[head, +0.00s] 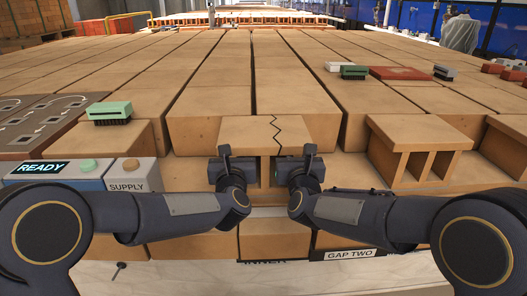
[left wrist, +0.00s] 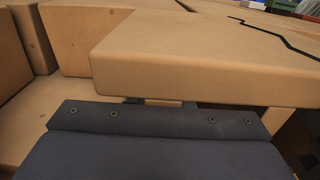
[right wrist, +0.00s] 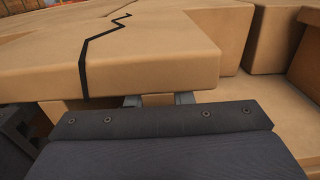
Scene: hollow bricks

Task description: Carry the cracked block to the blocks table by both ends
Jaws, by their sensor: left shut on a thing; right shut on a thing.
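The cracked block (head: 248,132) is a tan hollow block with a jagged black crack across its top, right of its middle. It sits at the front of the rows of blocks, in the middle of the head view. My left gripper (head: 226,172) is shut on its left part and my right gripper (head: 300,170) is shut on its right part. The block also fills the upper part of the left wrist view (left wrist: 190,62) and the right wrist view (right wrist: 150,60). The fingertips are mostly hidden under its top. I cannot tell whether it touches what is below. No blocks table can be made out for certain.
Rows of tan blocks (head: 210,105) stand close behind and beside. A hollow block (head: 420,135) stands to the right. A panel marked READY (head: 40,170) and SUPPLY (head: 126,187) is at left. Green-topped brushes (head: 109,112) lie on the blocks. A GAP TWO label (head: 348,254) is at the front.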

